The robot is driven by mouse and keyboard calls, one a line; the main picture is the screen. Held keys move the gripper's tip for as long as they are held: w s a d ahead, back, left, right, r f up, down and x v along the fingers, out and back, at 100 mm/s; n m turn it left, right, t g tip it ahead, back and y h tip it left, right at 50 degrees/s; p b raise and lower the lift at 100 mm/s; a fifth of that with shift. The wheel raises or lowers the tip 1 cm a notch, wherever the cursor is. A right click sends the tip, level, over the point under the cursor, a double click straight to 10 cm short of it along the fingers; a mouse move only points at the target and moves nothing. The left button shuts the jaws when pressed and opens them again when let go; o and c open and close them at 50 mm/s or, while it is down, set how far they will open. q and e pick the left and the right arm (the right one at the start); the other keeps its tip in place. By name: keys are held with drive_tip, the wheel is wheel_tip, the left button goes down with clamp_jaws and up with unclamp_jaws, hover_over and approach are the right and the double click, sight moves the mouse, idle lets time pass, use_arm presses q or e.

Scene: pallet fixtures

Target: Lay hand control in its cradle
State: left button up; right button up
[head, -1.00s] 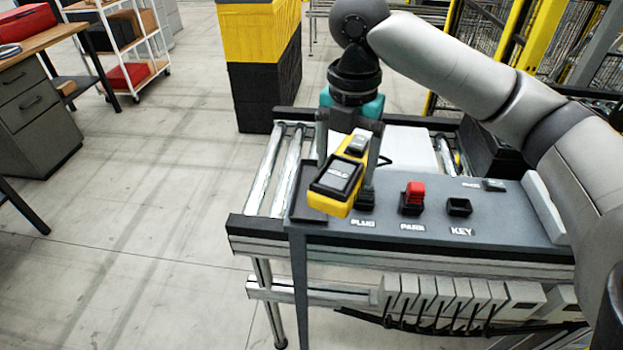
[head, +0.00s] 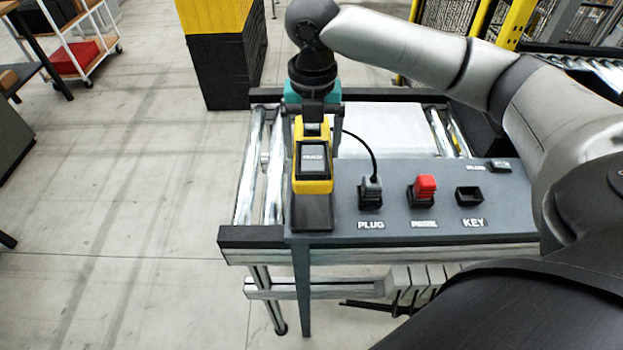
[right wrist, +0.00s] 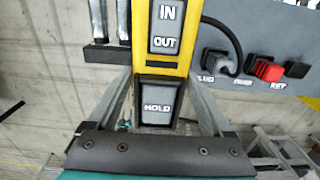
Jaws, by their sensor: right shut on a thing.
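The hand control (head: 313,187) is a yellow pendant with a dark key pad and a cable running to the plug. My right gripper (head: 312,120) is shut on its upper end. In the right wrist view the hand control (right wrist: 150,72) lies between the fingers (right wrist: 163,108), its IN, OUT and HOLD keys facing the camera. A dark, flat cradle (head: 311,222) is at the left end of the grey panel. The hand control's lower end overlaps the cradle's far part in the head view; I cannot tell whether they touch. My left gripper is out of view.
The grey panel (head: 400,222) carries the black plug (head: 371,190), a red PARK switch (head: 424,186) and a KEY socket (head: 469,195) right of the cradle. Rollers (head: 249,165) lie behind and left. A black and yellow stack (head: 222,75) stands farther back.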

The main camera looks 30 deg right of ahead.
wheel_tip(320, 180, down, 5)
drive_tip(key=shift+w+f, duration=0.1)
drive_tip(key=shift+f, duration=0.1)
wheel_tip(320, 180, down, 4)
drive_tip(key=shift+b, duration=0.3)
drive_tip(key=shift+f, duration=0.2)
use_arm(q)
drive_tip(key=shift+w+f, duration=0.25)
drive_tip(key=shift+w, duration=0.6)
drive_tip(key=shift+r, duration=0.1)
use_arm(e)
drive_tip(key=shift+f, duration=0.55)
drive_tip(key=o, duration=1.6)
drive_tip(key=shift+c, duration=0.2)
use_arm(q)
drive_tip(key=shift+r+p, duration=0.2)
drive_tip(key=shift+p, duration=0.1)
use_arm(e)
wheel_tip(320, 180, up, 13)
drive_tip(key=shift+r, duration=0.1)
